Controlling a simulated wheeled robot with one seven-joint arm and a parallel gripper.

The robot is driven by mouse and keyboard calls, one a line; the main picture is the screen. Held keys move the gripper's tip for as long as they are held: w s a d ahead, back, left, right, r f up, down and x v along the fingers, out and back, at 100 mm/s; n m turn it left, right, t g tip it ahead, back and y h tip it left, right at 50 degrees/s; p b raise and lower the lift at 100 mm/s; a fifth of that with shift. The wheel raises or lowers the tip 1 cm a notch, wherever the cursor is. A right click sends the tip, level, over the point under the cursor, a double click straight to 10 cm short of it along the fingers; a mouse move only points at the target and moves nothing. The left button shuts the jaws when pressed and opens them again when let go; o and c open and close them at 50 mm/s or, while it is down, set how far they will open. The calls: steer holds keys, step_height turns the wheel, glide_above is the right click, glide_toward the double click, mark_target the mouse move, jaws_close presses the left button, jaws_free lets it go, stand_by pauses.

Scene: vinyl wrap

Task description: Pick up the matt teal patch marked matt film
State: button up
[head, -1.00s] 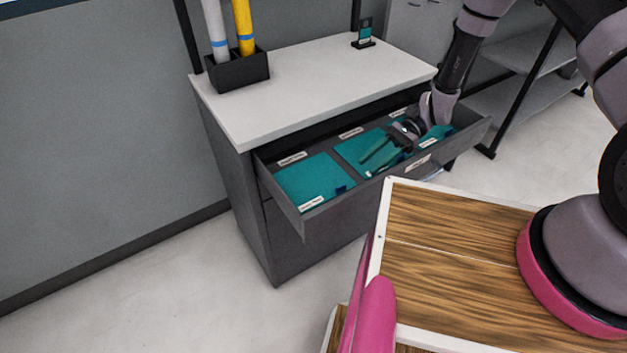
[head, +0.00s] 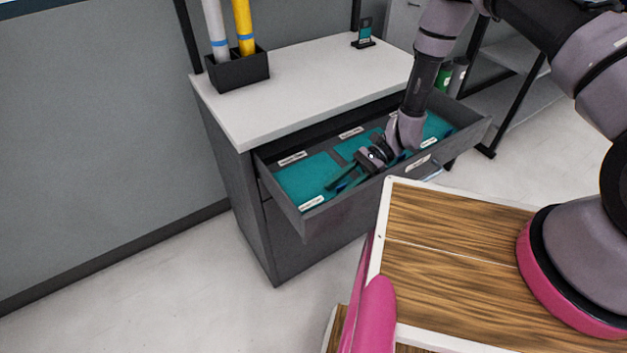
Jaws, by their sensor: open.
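Three teal patches lie side by side in the open drawer: a left patch (head: 302,179), a middle patch (head: 352,146) and a right patch (head: 436,127). Each has small white labels near it, too small to read, so I cannot tell which is marked matt film. My gripper (head: 336,184) is open and empty, low over the drawer, with its fingers pointing left at the right edge of the left patch. I cannot tell whether it touches the patch. My gripper and wrist hide much of the middle patch and part of its front label.
The drawer (head: 284,205) sticks out of a grey cabinet with a white top (head: 300,85). On the top stand a black holder (head: 238,72) with rolls and a small sample stand (head: 363,36). The drawer's front wall is close to my gripper. Shelves stand at the right.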

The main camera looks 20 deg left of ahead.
jaws_close()
